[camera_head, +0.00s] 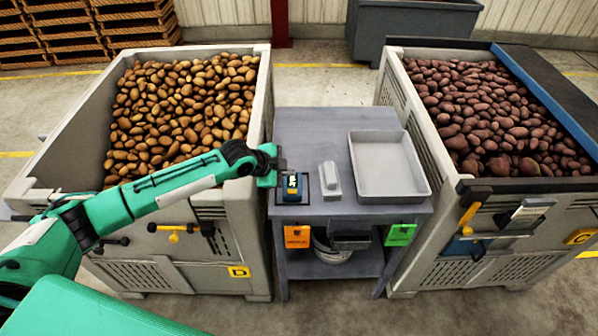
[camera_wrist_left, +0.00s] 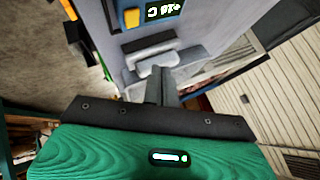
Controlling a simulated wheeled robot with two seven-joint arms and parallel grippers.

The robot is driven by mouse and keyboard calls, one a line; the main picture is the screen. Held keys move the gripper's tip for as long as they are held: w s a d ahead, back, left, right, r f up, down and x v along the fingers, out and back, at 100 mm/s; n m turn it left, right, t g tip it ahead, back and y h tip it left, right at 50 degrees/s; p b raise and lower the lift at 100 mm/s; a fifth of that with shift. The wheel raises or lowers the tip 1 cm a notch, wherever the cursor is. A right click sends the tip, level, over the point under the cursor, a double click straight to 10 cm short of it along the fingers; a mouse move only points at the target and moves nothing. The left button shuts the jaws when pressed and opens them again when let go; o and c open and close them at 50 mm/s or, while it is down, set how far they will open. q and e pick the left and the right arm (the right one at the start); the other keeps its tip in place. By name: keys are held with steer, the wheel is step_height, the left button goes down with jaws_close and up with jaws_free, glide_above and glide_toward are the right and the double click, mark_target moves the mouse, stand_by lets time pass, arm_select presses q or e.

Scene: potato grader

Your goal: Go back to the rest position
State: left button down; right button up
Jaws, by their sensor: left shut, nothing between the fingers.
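My left arm reaches in from the left across the front of the left crate. My left gripper (camera_head: 279,168) is shut and empty, at the left edge of the grey table (camera_head: 310,125). In the left wrist view its fingers (camera_wrist_left: 161,82) are together with nothing between them. Just beside the fingertips in the head view, a small blue and yellow device with a display (camera_head: 292,187) sits on a dark pad on the table. It also shows at the top of the left wrist view (camera_wrist_left: 150,14). My right gripper is not in view.
A crate of brown potatoes (camera_head: 258,110) stands left, a crate of reddish potatoes (camera_head: 440,160) right. A white block (camera_head: 330,180) and an empty grey tray (camera_head: 428,186) are on the table. Orange (camera_head: 297,236) and green (camera_head: 400,234) tags hang at its front.

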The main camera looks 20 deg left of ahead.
arm_select(q)
steer(key=s+d+f+n+g, duration=0.1)
steer(key=s+d+f+n, duration=0.1)
steer(key=s+d, duration=0.45)
steer(key=s+d+f+n, duration=0.2)
steer(key=s+d, duration=0.1)
steer(key=s, duration=0.7)
steer(key=s+a+n+g+y, duration=0.1)
steer(key=s+a+n+y, duration=0.35)
steer(key=s, duration=0.65)
steer(key=s+a+n+g+y, duration=0.1)
steer(key=s+a+n+g, duration=0.1)
steer(key=s+a+n, duration=0.7)
step_height(320, 180, down, 29)
steer(key=s+d+m, duration=0.1)
steer(key=m, duration=0.2)
steer(key=s+a+f+g, duration=0.2)
steer(key=s+a+f, duration=0.1)
steer(key=s+f, duration=1.7)
steer(key=shift+a+f, duration=0.15)
steer(key=shift+f, duration=0.8)
